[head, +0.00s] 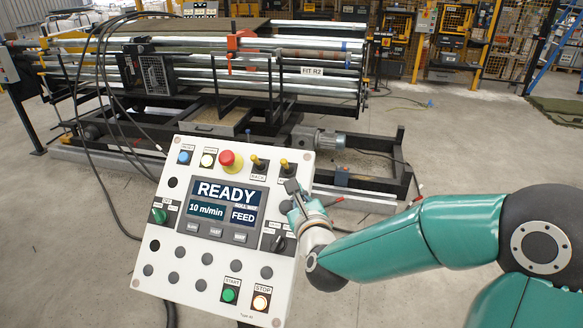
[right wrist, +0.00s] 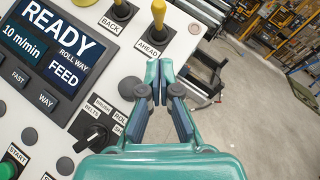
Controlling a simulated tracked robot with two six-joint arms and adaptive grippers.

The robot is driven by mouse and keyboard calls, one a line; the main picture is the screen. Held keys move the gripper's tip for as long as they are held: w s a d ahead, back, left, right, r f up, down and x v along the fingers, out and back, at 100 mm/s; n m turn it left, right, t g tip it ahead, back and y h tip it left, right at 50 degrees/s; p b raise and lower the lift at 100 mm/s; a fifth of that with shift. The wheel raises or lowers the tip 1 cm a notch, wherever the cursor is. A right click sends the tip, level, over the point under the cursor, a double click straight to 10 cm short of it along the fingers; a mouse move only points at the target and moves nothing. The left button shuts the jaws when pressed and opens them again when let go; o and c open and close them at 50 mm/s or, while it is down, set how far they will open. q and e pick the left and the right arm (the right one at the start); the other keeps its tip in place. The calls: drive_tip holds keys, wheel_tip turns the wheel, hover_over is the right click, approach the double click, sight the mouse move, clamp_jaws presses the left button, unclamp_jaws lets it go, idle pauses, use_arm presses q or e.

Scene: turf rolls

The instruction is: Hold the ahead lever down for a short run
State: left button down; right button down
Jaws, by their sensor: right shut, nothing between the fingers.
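The control panel (head: 170,268) stands in front of me, tilted. Its ahead lever (head: 284,163) is a yellow-tipped stick at the upper right; in the right wrist view the lever (right wrist: 158,14) stands near the top edge, above its AHEAD label. The back lever (head: 260,160) is just left of it. My right gripper (head: 293,188) is over the panel's right edge, below the ahead lever. In the right wrist view its fingertips (right wrist: 159,68) are together and empty, apart from the lever. My left gripper is out of view.
The display (head: 225,204) reads READY, 10 m/min and FEED. A red mushroom button (head: 230,160) sits left of the levers. A selector knob (right wrist: 96,137) lies beside the gripper. Green start (head: 229,294) and lit stop (head: 260,302) buttons are below. A roller machine (head: 220,70) stands behind.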

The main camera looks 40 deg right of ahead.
sight(287, 167)
drive_tip(key=w, duration=0.1)
drive_tip(key=w+r+p, duration=0.1)
drive_tip(key=w, duration=0.1)
drive_tip(key=w+d+r+p, duration=0.1)
drive_tip(key=shift+w, duration=0.45)
